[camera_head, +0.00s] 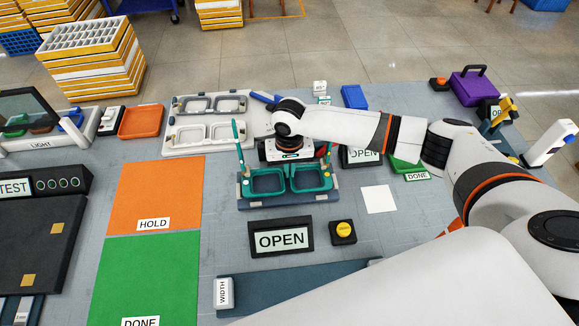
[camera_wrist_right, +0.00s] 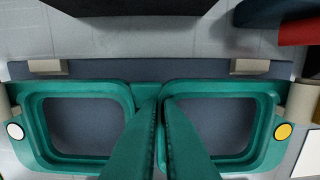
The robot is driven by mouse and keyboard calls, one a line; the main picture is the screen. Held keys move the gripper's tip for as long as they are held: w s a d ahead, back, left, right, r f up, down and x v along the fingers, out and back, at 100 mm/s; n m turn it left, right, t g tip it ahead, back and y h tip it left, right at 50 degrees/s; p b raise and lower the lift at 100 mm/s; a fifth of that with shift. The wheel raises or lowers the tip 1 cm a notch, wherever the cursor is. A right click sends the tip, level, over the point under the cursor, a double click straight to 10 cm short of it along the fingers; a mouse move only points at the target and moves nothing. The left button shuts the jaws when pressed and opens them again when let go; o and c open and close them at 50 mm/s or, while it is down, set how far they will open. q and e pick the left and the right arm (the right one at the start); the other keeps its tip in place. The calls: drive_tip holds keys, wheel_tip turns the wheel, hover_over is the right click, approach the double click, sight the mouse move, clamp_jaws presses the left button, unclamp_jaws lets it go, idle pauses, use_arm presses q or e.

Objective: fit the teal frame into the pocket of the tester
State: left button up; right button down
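The teal frame (camera_head: 267,182) lies over a blue-grey block with beige stops (camera_head: 285,201), apparently the tester, behind an OPEN sign. Its temples stand up at both ends. In the right wrist view the teal frame (camera_wrist_right: 84,88) shows both lens openings, a white dot at the left end and a yellow dot at the right. My right gripper (camera_wrist_right: 158,101) is at the bridge, its two green-looking fingers close together on it. In the head view my right gripper (camera_head: 291,165) is above the frame's middle. I cannot tell whether the frame is fully seated. My left gripper is not in view.
An OPEN sign (camera_head: 281,239) and yellow button (camera_head: 343,231) stand in front of the block. A WIDTH fixture (camera_head: 300,287) lies nearer. Orange HOLD (camera_head: 158,185) and green DONE (camera_head: 140,270) mats lie left. A light tray (camera_head: 190,148) with grey frames is behind left.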

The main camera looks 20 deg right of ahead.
drive_tip(key=shift+f, duration=0.65)
drive_tip(key=c, duration=1.5)
unclamp_jaws()
drive_tip(key=shift+s, duration=0.1)
drive_tip(key=shift+c, duration=0.2)
wheel_tip(320, 180, up, 12)
drive_tip(key=shift+b, duration=0.35)
drive_tip(key=shift+d, duration=0.1)
